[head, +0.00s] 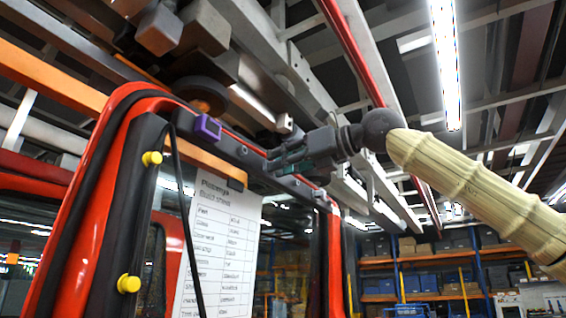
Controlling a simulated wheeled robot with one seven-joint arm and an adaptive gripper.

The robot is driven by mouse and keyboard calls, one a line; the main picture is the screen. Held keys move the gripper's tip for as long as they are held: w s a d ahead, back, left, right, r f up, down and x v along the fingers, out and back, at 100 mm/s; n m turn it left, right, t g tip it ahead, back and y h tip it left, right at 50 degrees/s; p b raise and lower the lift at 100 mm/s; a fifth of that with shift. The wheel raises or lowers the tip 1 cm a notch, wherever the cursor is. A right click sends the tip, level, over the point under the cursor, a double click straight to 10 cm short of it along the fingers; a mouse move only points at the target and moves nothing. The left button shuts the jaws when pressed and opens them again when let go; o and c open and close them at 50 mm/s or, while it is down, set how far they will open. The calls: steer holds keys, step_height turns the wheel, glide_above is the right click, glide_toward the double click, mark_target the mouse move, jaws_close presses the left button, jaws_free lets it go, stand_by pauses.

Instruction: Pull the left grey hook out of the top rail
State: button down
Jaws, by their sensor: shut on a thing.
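The top rail (247,158) is a dark strip along the upper inner side of a red door frame, sloping down to the right. My gripper (272,163) is at the rail, right of its middle, with the arm reaching in from the right. Its dark grey-green fingers are shut on a small grey thing at the rail, which I take to be the left grey hook. The fingers hide most of it, and I cannot tell whether it is still seated. No second grey hook can be made out clearly.
A purple square clip (208,128) sits on the rail left of my gripper. Two yellow knobs (129,284) are on the left post. A printed sheet (216,245) hangs inside the frame. Overhead beams (262,62) pass close above. Shelves (440,275) stand far behind.

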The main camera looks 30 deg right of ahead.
steer(key=shift+d, duration=0.1)
stand_by(0.6)
steer(key=shift+s+d+r, duration=0.1)
steer(key=shift+s+d, duration=0.1)
steer(key=shift+s, duration=0.1)
steer(key=shift+s+d, duration=0.2)
steer(key=shift+s, duration=0.05)
stand_by(0.3)
steer(key=s+d+f+b, duration=0.4)
steer(key=s+f+b, duration=0.2)
steer(key=s, duration=0.1)
steer(key=s+d+f+b, duration=0.4)
steer(key=s+f+b, duration=0.1)
steer(key=s, duration=0.3)
steer(key=shift+d+f+b, duration=0.4)
steer(key=shift+f, duration=0.25)
stand_by(1.7)
steer(key=shift+s, duration=0.1)
